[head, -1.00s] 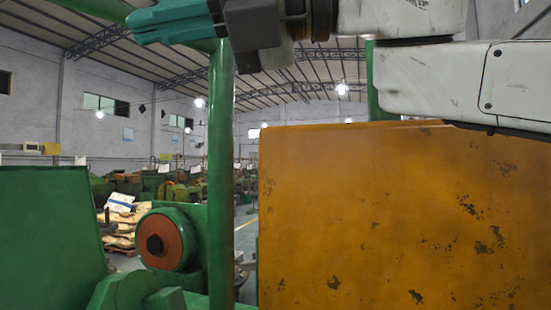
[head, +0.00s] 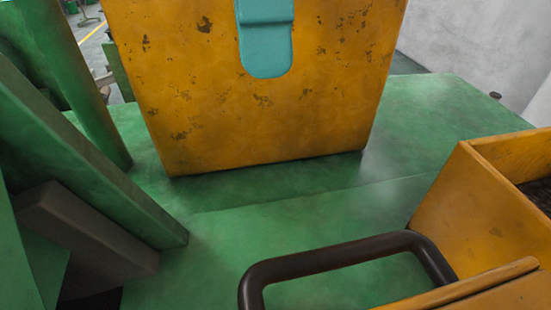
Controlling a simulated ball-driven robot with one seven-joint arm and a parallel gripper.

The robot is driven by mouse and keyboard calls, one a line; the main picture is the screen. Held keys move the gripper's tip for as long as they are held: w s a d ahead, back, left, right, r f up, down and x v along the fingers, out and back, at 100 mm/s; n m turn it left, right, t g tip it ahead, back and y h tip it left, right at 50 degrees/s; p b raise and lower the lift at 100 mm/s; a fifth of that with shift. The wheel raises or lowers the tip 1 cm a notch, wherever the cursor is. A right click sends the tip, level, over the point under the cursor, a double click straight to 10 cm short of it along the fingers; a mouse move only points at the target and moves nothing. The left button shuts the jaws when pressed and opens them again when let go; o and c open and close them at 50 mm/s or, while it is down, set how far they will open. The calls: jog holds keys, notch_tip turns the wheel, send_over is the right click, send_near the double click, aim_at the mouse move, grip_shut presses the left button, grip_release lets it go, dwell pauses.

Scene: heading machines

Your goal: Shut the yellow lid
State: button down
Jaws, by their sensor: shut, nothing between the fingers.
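A broad yellow panel with worn, dark-chipped paint, which looks like the yellow lid (head: 240,125), stands steeply raised at the upper middle. Its lower edge is close to a green machine surface; a hinge is not visible. Its top is cut off by the frame.
A yellow open-topped box (head: 465,215) with a dark inside is at lower right. A dark bar handle (head: 335,258) curves beside it. Green and dark beams (head: 90,165) slant along the left. The green surface (head: 430,110) is bare at right, with a pale wall behind.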

jog(key=s+d+f+p, duration=0.1)
jog(key=s+f, duration=0.5)
jog(key=f, duration=0.2)
jog(key=shift+d, duration=0.3)
